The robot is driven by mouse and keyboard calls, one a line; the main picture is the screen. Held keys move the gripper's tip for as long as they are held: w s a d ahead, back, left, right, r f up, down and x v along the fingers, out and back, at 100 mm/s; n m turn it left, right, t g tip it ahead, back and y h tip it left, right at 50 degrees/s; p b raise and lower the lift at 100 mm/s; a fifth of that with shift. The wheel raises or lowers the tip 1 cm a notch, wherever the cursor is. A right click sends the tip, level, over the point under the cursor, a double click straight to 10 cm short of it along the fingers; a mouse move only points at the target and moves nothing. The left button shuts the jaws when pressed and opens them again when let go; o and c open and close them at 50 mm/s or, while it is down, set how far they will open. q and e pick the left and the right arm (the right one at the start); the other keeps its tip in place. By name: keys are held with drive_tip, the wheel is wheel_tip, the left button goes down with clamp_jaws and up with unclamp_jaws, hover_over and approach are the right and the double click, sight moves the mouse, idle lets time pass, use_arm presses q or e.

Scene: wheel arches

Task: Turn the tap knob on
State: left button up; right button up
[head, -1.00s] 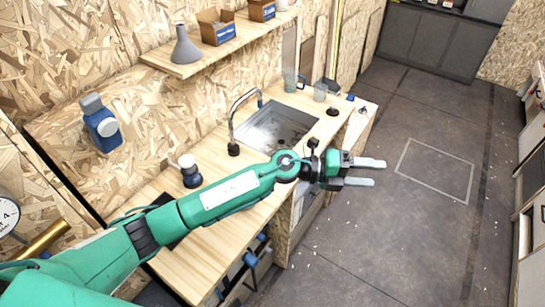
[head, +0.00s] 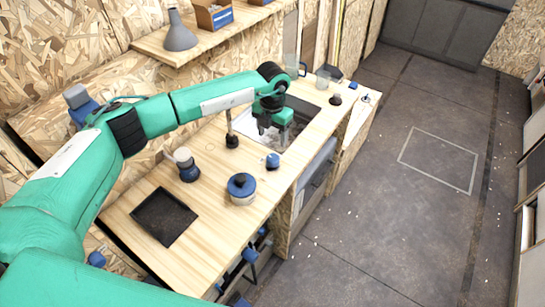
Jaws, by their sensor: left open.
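The tap stands at the left side of the sink (head: 297,137). Its upright pipe (head: 229,122) and dark base (head: 232,141) show, while its upper spout is hidden behind my left arm. I cannot make out the tap knob for certain. My left gripper (head: 273,134) is open and points down over the sink, to the right of the tap pipe, with nothing seen between its fingers. I cannot tell whether it touches the tap. My right gripper is not in view.
On the wooden counter (head: 218,222) are a blue-topped pot (head: 241,188), a small blue round item (head: 272,160), a blue jar with a pale top (head: 187,165) and a black tray (head: 163,217). A shelf (head: 207,42) holds a grey flask (head: 180,32). The floor right is clear.

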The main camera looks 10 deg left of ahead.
sight(272, 158)
use_arm(q)
wheel_tip(272, 158, down, 10)
drive_tip(key=b, duration=0.4)
drive_tip(key=shift+f, duration=0.1)
drive_tip(key=c, duration=1)
drive_tip(key=shift+o, duration=0.2)
